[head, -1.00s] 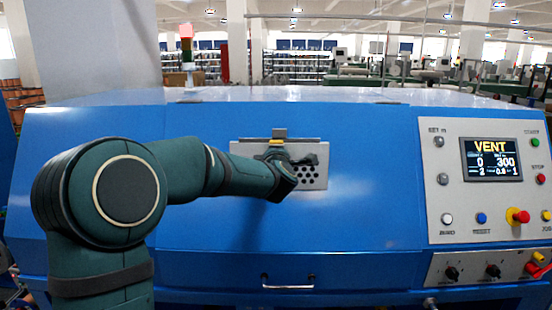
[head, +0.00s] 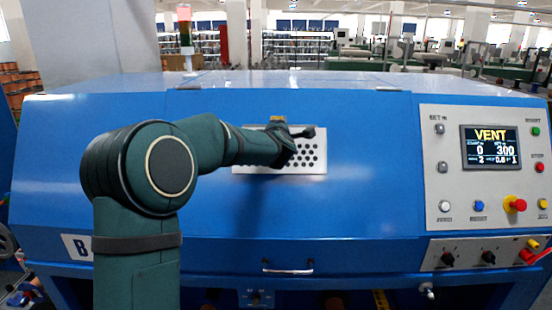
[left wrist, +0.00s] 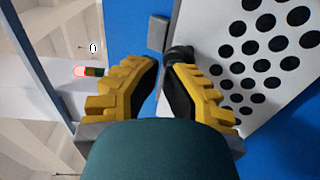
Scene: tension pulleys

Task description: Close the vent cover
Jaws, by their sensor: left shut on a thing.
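The vent cover (head: 310,160) is a light grey plate with round dark holes, on the sloped blue front of the machine. It looks flat against the panel. In the left wrist view the perforated cover (left wrist: 232,45) fills the upper right, with a dark knob (left wrist: 181,53) at its edge by my fingertips. My left gripper (head: 294,140) is in front of the cover and hides part of its middle. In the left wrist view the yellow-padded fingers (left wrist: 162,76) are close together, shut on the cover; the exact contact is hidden. My right gripper is not in view.
A yellow piece (head: 277,118) shows at the cover's top edge. A control panel (head: 480,205) with a screen reading VENT, buttons and knobs is at the right. A metal handle (head: 287,268) is below. A signal light (head: 184,20) stands behind the machine.

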